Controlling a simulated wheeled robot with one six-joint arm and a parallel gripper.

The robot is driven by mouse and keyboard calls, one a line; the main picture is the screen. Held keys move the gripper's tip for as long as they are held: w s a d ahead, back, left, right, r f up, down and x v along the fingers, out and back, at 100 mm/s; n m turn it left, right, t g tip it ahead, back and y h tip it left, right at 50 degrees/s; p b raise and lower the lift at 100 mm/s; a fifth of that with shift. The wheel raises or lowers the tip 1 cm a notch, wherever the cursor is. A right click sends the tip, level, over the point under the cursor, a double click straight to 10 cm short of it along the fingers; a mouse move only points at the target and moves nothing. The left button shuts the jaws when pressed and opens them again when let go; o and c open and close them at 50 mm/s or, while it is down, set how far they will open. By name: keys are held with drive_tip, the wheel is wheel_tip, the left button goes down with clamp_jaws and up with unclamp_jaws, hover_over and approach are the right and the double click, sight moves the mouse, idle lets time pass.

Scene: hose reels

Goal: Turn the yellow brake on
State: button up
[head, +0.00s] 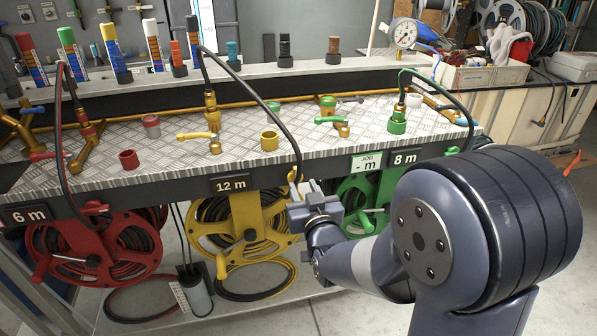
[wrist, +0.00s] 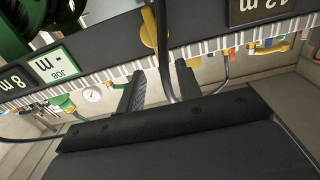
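The yellow reel (head: 242,212) hangs under the bench below the 12 m sign (head: 231,184), with black hose wound on it. A small yellow lever (head: 292,180), likely the yellow brake, is at the bench's front edge right of that sign. In the wrist view the yellow lever (wrist: 148,27) shows just beyond the fingertips, slightly left of the gap. My gripper (head: 306,194) is close to the lever, in front of the bench edge. In the wrist view my gripper (wrist: 161,68) has its fingers apart with no lever between them. The lever's lower part is partly hidden in the head view.
A black hose (head: 264,118) arches down past the lever; in the wrist view the hose (wrist: 163,50) crosses the finger gap, its depth unclear. The red reel (head: 92,243) is left; the green reel (head: 352,197) is close right, partly behind my arm. A yellow valve handle (head: 196,135) sits on the bench.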

sight(296, 172)
drive_tip(key=x, duration=0.6)
drive_tip(key=shift+w, duration=0.25)
drive_tip(key=shift+c, duration=0.4)
drive_tip(key=shift+f, duration=0.1)
clamp_jaws()
